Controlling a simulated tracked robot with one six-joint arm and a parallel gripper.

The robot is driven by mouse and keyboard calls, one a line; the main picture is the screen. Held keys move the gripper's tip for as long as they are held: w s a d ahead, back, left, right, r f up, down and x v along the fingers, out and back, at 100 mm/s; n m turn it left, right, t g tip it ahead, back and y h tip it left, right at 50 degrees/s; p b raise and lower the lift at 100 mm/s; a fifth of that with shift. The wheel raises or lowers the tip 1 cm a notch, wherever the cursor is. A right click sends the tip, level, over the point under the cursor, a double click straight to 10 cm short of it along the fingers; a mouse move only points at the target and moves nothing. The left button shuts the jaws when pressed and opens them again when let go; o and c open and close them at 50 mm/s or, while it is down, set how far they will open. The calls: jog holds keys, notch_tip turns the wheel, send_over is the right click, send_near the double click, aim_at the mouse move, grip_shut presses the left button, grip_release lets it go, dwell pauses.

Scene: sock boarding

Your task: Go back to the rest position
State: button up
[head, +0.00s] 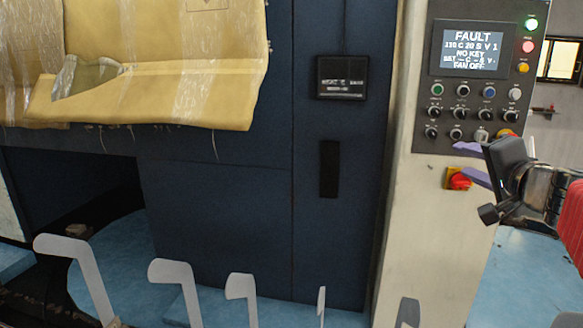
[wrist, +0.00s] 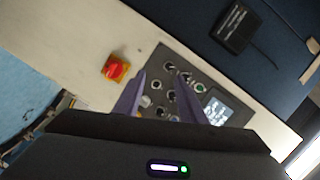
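My gripper (head: 460,159) is at the right in the head view, in front of the cream machine column and just below the control panel (head: 423,95). Its two purple fingers are apart, with nothing visible between them. In the wrist view my gripper (wrist: 166,73) points at the panel's knobs and buttons, and the fingers are spread. I cannot tell whether a fingertip touches the panel. The panel's screen (head: 473,48) reads FAULT, NO KEY and FAN OFF. A red emergency button on a yellow base (head: 459,182) sits below the panel, close to the lower finger.
Yellowish plastic-wrapped material (head: 165,85) hangs at the upper left on the dark blue machine. Several flat grey foot-shaped forms (head: 172,272) stand along the bottom. A small black display (head: 341,77) is on the blue front. Blue surface (head: 530,280) shows at the lower right.

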jog(key=s+a+f+n+g+y, duration=0.2)
jog(key=s+a+f+n+g, duration=0.15)
jog(key=a+f, duration=0.55)
jog(key=s+a+f+n+g+y, duration=0.25)
jog(key=s+a+f+n, duration=0.3)
jog(key=a, duration=0.75)
jog(key=s+a+f+n+g+h, duration=0.2)
jog(key=s+f+n+g+h, duration=0.1)
jog(key=s+f, duration=1)
jog(key=shift+s+a+n+g, duration=0.3)
jog(key=shift+s+n+g, duration=0.6)
jog(key=shift+s, duration=0.1)
